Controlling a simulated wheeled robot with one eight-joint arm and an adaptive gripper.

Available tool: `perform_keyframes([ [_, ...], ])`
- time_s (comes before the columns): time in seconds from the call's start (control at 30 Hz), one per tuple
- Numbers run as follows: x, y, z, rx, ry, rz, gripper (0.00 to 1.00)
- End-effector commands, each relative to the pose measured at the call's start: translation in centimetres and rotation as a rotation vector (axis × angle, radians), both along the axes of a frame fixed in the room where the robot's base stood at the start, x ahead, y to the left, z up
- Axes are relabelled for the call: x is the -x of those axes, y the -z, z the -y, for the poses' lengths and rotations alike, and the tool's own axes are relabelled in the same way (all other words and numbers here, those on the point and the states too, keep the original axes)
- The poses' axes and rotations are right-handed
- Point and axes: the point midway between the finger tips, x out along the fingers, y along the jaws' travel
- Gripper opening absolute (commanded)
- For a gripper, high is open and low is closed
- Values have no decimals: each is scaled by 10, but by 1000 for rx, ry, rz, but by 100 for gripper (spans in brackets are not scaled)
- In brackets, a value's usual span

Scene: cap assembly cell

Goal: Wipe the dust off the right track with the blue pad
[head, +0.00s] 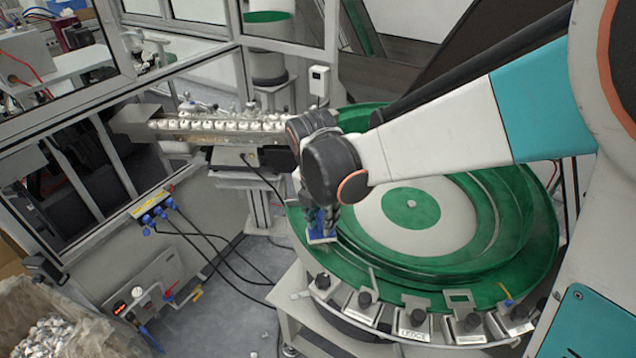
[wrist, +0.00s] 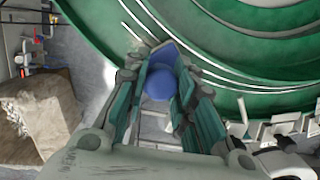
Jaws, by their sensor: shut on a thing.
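My gripper (head: 318,217) points down over the left side of the green bowl feeder (head: 540,235). It is shut on the blue pad (head: 322,236), which shows just below the fingers in the head view. In the wrist view the blue pad (wrist: 161,82) sits between the two green-lined fingers, beside the bowl's green rim. I cannot tell whether the pad touches the bowl. A straight metal track (head: 215,137) with a row of white caps lies to the left, with a tan, dusty-looking patch along its side. I cannot tell which track is the right one.
Clamps and a labelled block (head: 414,334) line the bowl's front edge. A framed glass-panelled enclosure (head: 60,120) stands at left. A bag-lined box of white caps (head: 55,325) is at lower left. Black cables (head: 225,270) hang over the floor between them.

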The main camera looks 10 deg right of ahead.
Motion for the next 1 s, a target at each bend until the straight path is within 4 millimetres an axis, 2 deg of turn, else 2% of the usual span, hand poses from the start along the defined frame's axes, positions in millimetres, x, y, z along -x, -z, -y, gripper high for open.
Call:
perform_keyframes([
  [0.23, -18, -1, -10, 0, 0, 0, 1],
  [0.53, -28, -1, -15, 0, 0, 0, 1],
  [1.0, -54, -3, -29, 0, -1, 0, 1],
])
